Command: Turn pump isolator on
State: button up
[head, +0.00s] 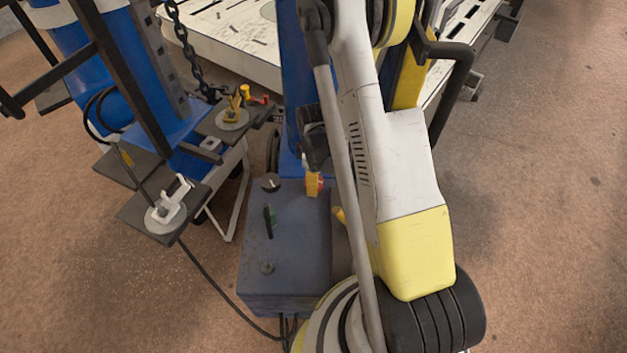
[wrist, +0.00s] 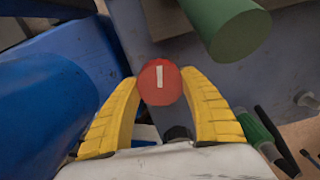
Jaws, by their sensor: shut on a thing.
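The red round knob (wrist: 160,82), which I take to be the pump isolator, has a white line on its face. The line stands nearly upright in the wrist view. My gripper (wrist: 161,84) has one yellow finger on each side of the knob and is shut on it. In the head view, red of the knob (head: 319,184) shows beside yellow of my gripper (head: 312,186) at the far right of the blue-grey box (head: 290,250). My arm hides part of that area. I cannot tell from the line whether the isolator is on or off.
A green cylinder (wrist: 240,30) is close to the upper right of the knob in the wrist view. Blue machine parts (wrist: 60,90) stand at left.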

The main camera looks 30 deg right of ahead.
jog(key=m, duration=0.7)
jog(key=shift+w, duration=0.1)
jog(key=m, duration=0.4)
jog(key=shift+m, duration=2.1)
jog(key=o, duration=1.2)
notch_tip(320, 180, up, 12)
